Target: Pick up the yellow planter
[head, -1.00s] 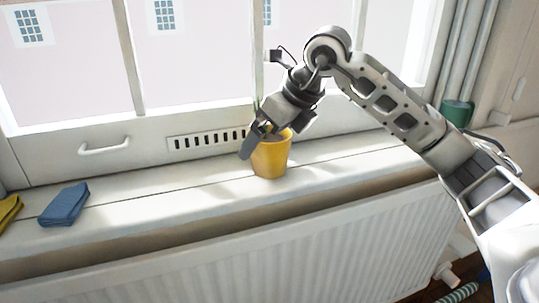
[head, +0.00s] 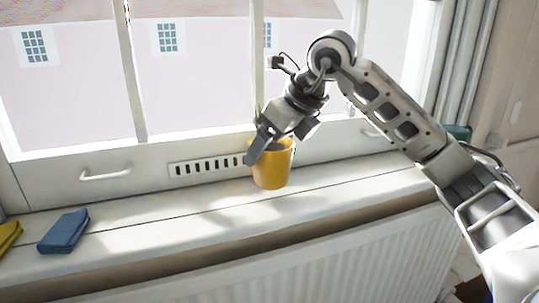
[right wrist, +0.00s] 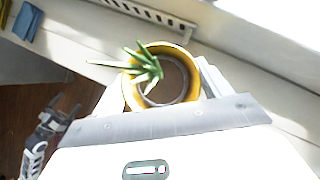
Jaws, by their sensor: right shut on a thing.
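The yellow planter (head: 274,170) is upright at the window sill (head: 150,215), in front of the vent. It appears slightly clear of the sill. My right gripper (head: 262,148) comes down over its rim and is shut on its wall. In the right wrist view the planter's round yellow rim (right wrist: 188,60) sits just beyond the gripper, with spiky green leaves (right wrist: 147,66) on its left side. The leaves are hidden in the head view. My left gripper (right wrist: 62,112) shows small at lower left in the right wrist view, empty, with its fingers apart.
A folded blue cloth (head: 63,231) and a yellow cloth (head: 9,235) lie on the left of the sill. The window frame and vent (head: 208,165) stand close behind. A green pot (head: 458,132) is at right, behind my arm. The sill between cloths and planter is clear.

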